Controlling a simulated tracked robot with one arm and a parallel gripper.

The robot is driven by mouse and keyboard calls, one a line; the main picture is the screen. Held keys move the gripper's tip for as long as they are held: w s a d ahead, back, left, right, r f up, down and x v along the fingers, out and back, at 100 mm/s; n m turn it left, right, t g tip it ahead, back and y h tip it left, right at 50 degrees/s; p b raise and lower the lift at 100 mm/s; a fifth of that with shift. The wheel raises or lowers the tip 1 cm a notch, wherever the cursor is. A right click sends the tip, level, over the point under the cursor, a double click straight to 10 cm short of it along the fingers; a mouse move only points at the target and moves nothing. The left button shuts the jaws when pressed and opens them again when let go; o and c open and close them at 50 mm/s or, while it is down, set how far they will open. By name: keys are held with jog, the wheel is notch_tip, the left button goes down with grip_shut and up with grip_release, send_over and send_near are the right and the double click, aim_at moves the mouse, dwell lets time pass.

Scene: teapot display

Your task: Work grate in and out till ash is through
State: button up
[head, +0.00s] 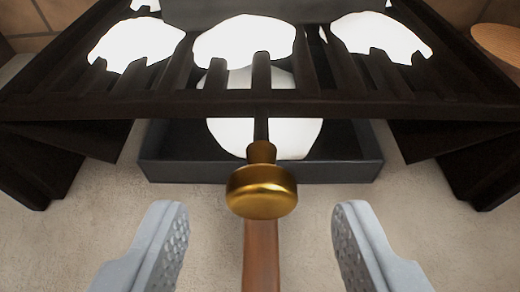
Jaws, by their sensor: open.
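A dark iron grate (215,104) with slatted bars spans the upper part of the head view. Several bright white lumps (246,41) lie on its bars. A brass knob (262,191) on a dark rod sticks out toward me from under the grate's front edge. My gripper (259,244) is open, its grey ridged fingers to the left and right of the knob's near side, apart from it. Below the grate sits a dark ash tray (175,170). A large white mass (300,135) shows in or above it, partly hidden by the bars and knob.
Dark angled legs stand left (45,165) and right (455,150) of the tray. A brown bar (262,262) runs below the knob between my fingers. A round wooden piece (500,42) is at the upper right. The pale floor (90,235) in front is clear.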

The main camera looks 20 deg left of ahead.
jog(key=shift+b+x, duration=0.35)
jog(key=shift+x, duration=0.9)
